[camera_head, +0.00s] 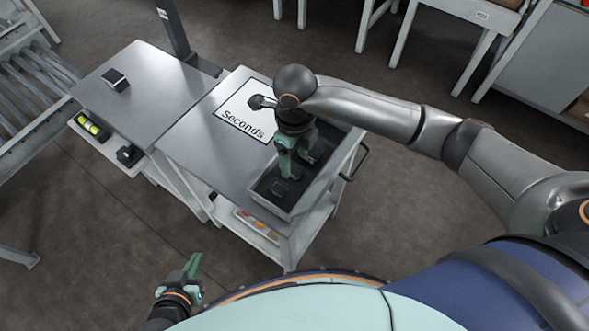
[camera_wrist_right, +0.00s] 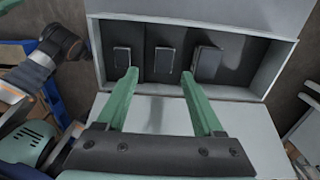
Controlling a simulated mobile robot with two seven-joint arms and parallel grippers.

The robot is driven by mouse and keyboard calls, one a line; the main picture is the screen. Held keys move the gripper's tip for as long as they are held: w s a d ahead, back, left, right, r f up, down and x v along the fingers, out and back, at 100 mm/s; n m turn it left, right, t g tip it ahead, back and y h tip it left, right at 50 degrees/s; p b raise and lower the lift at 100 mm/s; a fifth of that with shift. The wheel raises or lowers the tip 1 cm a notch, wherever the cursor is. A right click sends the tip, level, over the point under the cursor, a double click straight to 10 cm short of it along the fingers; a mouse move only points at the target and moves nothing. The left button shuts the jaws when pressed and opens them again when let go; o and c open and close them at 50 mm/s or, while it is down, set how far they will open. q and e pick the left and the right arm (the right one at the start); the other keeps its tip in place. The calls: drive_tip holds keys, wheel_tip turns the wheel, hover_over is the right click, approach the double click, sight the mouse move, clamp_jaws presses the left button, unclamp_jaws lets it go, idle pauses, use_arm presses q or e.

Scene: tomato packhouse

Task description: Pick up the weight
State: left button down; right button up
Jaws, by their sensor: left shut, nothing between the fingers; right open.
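Three dark blocks, which look like weights, sit in a row in a grey tray (camera_wrist_right: 275,78) in the right wrist view: a left one (camera_wrist_right: 122,57), a middle one (camera_wrist_right: 164,60) and a right one (camera_wrist_right: 207,63). I cannot tell which is the task's weight. My right gripper (camera_wrist_right: 160,79) is open and empty, its fingertips on either side of the middle block in the picture; any contact is unclear. In the head view my right gripper (camera_head: 286,163) points down over the tray (camera_head: 331,165) and hides part of it. My left gripper (camera_head: 192,266) is shut and empty, low at the front.
The tray is at the right of a metal cart top (camera_head: 200,142) with a "Seconds" sign (camera_head: 246,112). A dark block (camera_head: 116,80) stands on the adjoining metal table (camera_head: 142,88). A roller conveyor (camera_head: 25,88) is at the left.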

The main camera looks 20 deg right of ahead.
sight(294, 169)
drive_tip(key=f, duration=0.5)
drive_tip(key=shift+w+d, duration=0.15)
drive_tip(key=shift+w, duration=0.2)
drive_tip(key=shift+r, duration=0.1)
clamp_jaws()
